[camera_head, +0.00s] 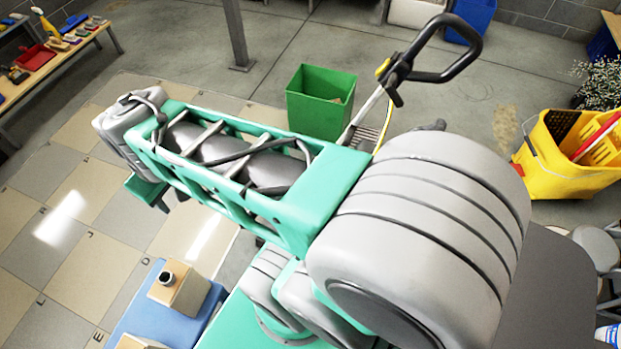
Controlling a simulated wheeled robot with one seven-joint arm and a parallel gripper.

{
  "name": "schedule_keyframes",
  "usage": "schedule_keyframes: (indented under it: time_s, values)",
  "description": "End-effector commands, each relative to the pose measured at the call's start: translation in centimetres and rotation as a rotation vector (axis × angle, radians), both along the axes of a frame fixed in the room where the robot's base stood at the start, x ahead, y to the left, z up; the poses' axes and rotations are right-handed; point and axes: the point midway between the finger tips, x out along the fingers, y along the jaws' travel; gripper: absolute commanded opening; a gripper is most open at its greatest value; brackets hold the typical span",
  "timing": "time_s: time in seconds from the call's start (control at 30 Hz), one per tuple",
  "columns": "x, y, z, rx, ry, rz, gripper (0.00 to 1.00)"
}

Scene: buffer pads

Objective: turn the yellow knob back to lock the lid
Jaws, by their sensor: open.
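I cannot make out a lid with a yellow knob in this view. A small yellow part (383,68) shows at the top of a floor machine's shaft, near its black loop handle (450,72); I cannot tell whether it is a knob. My grey and teal arm crosses the middle of the view and hides much of what lies behind and below it. Its far end reaches the left, over the tiled floor. My gripper and its fingertips do not show.
A green bin (320,100) stands behind my arm. A yellow mop bucket (575,150) is at the right. A blue surface (135,312) with beige blocks (180,290) is at the lower left. A bench (45,65) with brushes is upper left. Tiled floor (85,260) at left is clear.

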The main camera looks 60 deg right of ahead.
Motion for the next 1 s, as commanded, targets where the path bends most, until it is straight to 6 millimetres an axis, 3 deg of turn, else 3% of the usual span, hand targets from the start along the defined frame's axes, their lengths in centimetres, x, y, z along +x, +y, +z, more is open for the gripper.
schedule_keyframes:
  time_s: [0.1, 0.17, 0.2, 0.3, 0.4, 0.5, 0.57, 1.0]
  values:
    - [1.3, -9.1, -4.6, -0.075, 0.144, -0.026, 0.51]
    - [0.6, -14.9, -7.7, -0.1, 0.24, -0.021, 0.51]
    - [-0.5, -18.6, -10.0, -0.108, 0.307, -0.014, 0.51]
    - [-5.2, -26.4, -15.9, -0.087, 0.462, 0.018, 0.51]
    - [-10.3, -31.1, -20.5, -0.039, 0.572, 0.055, 0.51]
    - [-13.7, -33.1, -23.1, -0.001, 0.629, 0.084, 0.51]
    - [-14.6, -33.5, -23.9, 0.01, 0.644, 0.095, 0.51]
    - [-17.5, -33.9, -30.3, 0.014, 0.646, 0.098, 0.51]
